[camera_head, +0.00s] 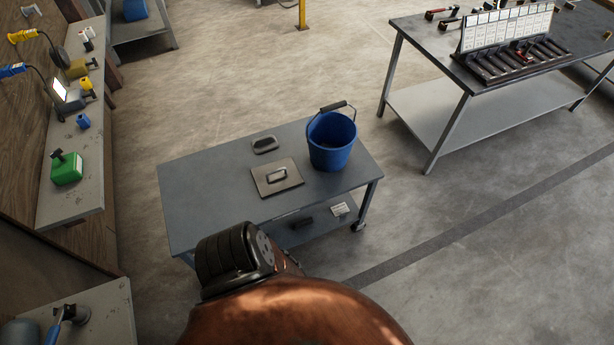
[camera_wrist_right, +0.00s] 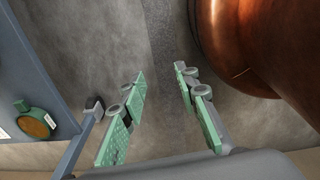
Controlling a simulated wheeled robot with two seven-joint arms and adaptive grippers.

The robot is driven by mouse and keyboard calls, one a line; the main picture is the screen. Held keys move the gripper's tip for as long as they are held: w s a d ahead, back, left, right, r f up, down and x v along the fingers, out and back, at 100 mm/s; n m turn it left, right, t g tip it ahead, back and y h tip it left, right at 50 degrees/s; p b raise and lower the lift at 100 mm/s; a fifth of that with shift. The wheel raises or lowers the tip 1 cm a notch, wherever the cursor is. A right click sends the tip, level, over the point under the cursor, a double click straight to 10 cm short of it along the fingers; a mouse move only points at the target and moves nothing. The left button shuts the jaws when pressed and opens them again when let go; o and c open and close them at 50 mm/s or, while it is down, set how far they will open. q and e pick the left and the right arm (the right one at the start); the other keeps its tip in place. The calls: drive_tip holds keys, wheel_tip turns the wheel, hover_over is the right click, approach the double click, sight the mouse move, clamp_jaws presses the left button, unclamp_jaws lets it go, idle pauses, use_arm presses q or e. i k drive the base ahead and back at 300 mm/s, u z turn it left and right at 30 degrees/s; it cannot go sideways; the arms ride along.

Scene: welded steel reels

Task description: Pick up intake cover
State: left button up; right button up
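A flat square grey-brown plate with a raised handle (camera_head: 277,177) lies on the top of a grey cart (camera_head: 205,190). It looks like the intake cover, though no label confirms this. A smaller dark rounded piece with a recessed middle (camera_head: 265,145) lies behind it. My right gripper (camera_wrist_right: 160,76) shows in the right wrist view with its two green-padded fingers apart and nothing between them. Only bare floor shows between the fingers, and the cover is not in that view. Neither gripper shows in the head view.
A blue bucket (camera_head: 331,142) stands at the cart's right rear corner. The cart's lower shelf holds a dark item (camera_head: 300,222) and a white-labelled item (camera_head: 340,209). A workbench (camera_head: 430,100) stands at right; a shelf with a green container (camera_head: 67,169) is at left. Floor between is open.

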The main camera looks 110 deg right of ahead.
sight(276, 177)
drive_tip(key=z, duration=3.4)
